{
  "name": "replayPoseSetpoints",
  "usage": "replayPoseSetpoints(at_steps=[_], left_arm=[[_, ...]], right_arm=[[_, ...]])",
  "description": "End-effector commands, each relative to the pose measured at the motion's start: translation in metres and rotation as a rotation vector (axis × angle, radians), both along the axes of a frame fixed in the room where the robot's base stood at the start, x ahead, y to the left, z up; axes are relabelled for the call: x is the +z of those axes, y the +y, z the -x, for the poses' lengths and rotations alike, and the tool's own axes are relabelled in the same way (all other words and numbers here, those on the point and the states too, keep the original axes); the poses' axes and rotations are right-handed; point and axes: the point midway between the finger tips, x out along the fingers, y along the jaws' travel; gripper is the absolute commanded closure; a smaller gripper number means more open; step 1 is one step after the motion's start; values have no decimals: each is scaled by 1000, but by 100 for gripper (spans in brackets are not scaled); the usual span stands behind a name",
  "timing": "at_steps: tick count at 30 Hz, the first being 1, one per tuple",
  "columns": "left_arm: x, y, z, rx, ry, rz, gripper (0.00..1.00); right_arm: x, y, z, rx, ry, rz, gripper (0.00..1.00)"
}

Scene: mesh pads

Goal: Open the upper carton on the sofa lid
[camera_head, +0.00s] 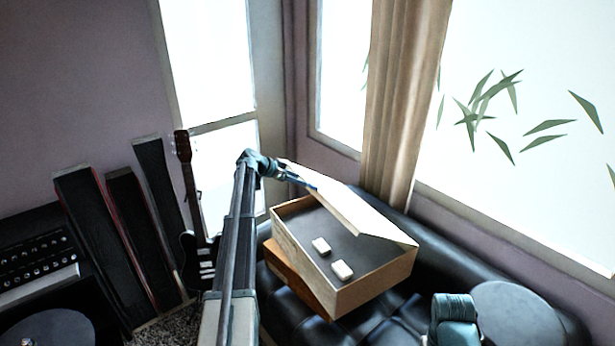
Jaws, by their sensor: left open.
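The upper carton (372,291) is a light wooden box on the dark sofa (388,327), stacked on a browner box (298,279). Its lid (345,211) is raised and tilted up along the far side, so the dark inside shows. Two small white blocks (342,270) lie inside. My left arm reaches in from below, and my left gripper (308,184) is open at the upper left edge of the lid. Whether its fingers touch the lid is hard to tell. My right gripper is not visible; only a teal part of my right arm shows at the bottom right.
A curtain (402,110) and bright windows stand behind the sofa. A guitar (190,200) and several tall dark cases (115,240) lean at the left. A round dark cushion-like shape (515,315) lies at the lower right.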

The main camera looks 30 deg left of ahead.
Motion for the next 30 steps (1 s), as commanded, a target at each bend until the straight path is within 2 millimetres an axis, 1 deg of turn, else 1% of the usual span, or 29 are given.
replayPoseSetpoints(at_steps=[1, 6, 12, 19, 20, 21, 23, 25, 26, 27, 29, 30], left_arm=[[11, 3, 7, 1, 0, -1, 32], [21, 12, 22, 1, 0, -1, 32], [24, 16, 28, -1, 0, 0, 32], [23, 16, 28, -1, 0, -1, 32], [23, 16, 28, -1, 0, -1, 34], [22, 16, 28, 1, 0, 0, 42], [17, 16, 27, 17, 5, 6, 52], [4, 16, 24, 72, 18, 27, 65], [-5, 16, 22, 110, 26, 40, 70], [-17, 17, 19, 173, 39, 64, 78], [-38, 18, 13, 288, 54, 113, 88], [-52, 19, 9, 372, 59, 151, 96]], right_arm=[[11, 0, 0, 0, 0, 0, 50], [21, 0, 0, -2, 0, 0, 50], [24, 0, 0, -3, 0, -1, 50], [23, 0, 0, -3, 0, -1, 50], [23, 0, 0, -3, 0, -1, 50], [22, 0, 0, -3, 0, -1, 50], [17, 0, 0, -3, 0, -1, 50], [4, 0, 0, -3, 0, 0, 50], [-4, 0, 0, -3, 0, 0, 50], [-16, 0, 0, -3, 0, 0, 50], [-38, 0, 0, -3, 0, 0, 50], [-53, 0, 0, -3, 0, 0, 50]])
